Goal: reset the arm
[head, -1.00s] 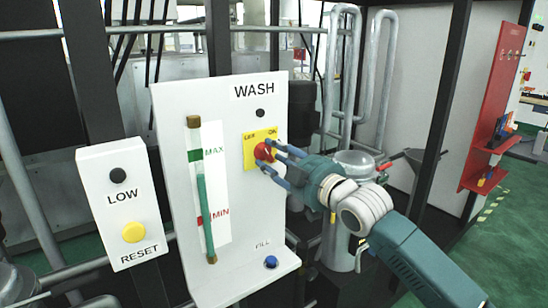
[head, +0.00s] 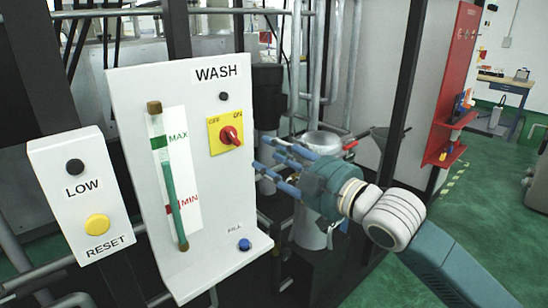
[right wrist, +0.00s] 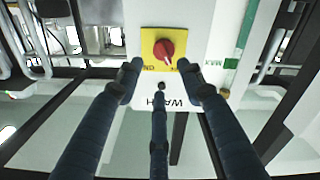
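My right gripper (head: 264,155) is open and empty. Its fingers stand apart, to the right of the white WASH panel (head: 190,250) and clear of the red knob (head: 231,136) on its yellow plate (head: 215,147). The right wrist view shows the spread fingers of my right gripper (right wrist: 160,84) with nothing between them. The red knob (right wrist: 164,51) there lies beyond the fingertips, untouched. The yellow plate is marked OFF and ON. My left gripper is not in view.
The panel has a level tube (head: 169,180) and a blue FILL button (head: 244,244). A LOW/RESET box (head: 75,160) with a yellow button (head: 97,225) is at left. A dark post (head: 415,110) and red board (head: 455,90) stand at right. Green floor (head: 490,190) is open there.

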